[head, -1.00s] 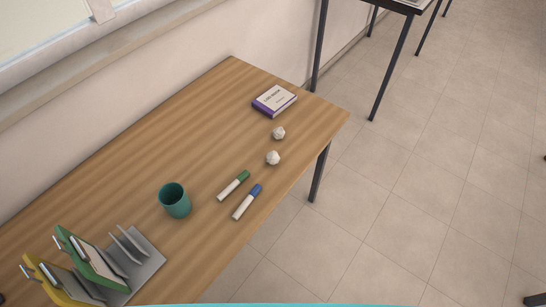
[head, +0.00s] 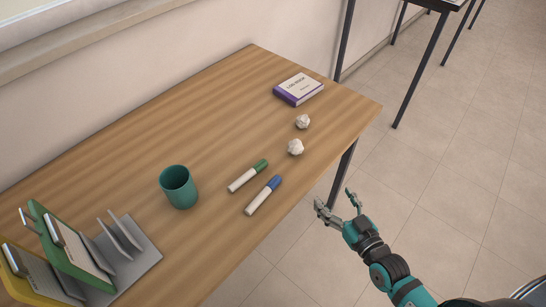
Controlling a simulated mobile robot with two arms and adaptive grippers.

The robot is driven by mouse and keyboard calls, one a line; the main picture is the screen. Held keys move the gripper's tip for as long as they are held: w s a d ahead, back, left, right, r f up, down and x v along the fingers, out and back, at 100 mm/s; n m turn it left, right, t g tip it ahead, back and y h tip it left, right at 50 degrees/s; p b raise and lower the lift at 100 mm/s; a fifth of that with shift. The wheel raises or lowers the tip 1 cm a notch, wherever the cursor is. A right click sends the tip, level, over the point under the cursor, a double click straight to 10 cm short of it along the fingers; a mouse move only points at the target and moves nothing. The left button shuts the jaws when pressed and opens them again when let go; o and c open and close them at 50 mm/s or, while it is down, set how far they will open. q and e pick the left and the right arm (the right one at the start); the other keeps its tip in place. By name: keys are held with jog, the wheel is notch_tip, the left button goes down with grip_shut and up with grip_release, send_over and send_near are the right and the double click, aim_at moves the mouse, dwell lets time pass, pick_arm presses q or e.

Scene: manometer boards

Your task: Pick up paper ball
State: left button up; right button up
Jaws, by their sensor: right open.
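Two crumpled white paper balls lie on the wooden table near its right edge in the head view. The nearer paper ball (head: 295,147) is slightly larger in the picture; the farther paper ball (head: 303,122) lies behind it, towards the book. My right gripper (head: 335,204) is open and empty, off the table's right edge over the floor. It is apart from both balls, which are up and to the left of it in the picture. My left gripper is not in view.
On the wooden table (head: 190,120) are a green-capped marker (head: 248,176), a blue-capped marker (head: 263,195), a teal cup (head: 179,187), a purple book (head: 299,89) and a grey rack (head: 133,262) holding green and yellow items. The table's back middle is clear.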

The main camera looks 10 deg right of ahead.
jog(key=y, duration=0.1)
send_near(300, 151)
jog(key=shift+t, duration=0.5)
jog(key=x, duration=0.3)
jog(key=f+x, duration=0.1)
jog(key=x, duration=0.2)
jog(key=shift+f, duration=0.1)
jog(key=shift+x, duration=3.15)
jog(key=c, duration=0.9)
jog(key=shift+o, duration=0.2)
